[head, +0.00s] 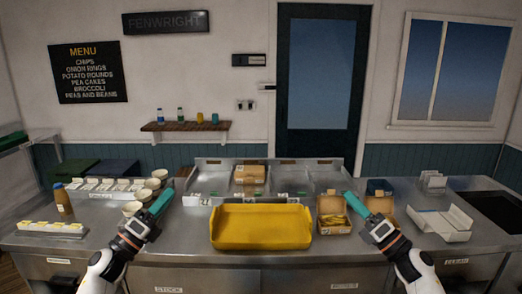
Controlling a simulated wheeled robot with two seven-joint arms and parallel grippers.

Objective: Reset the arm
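My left gripper (160,203) comes in from the lower left, with teal fingers pointing up and to the right over the steel counter, beside some pale cups. My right gripper (355,206) comes in from the lower right, with teal fingers pointing up and to the left. Its tip overlaps the gap between an open brown box (333,229) with yellow contents and another brown box (379,204). I see nothing clearly held in either gripper. The fingers of each look like one bar from here, so their opening is hidden.
An empty-looking yellow tray (261,228) lies at the front middle. Behind it is a divided steel bin (215,180) with a brown box (250,174) in it. Cups (152,184) and a bottle (62,199) stand left. A white holder (444,224) and dark sink (495,206) are right.

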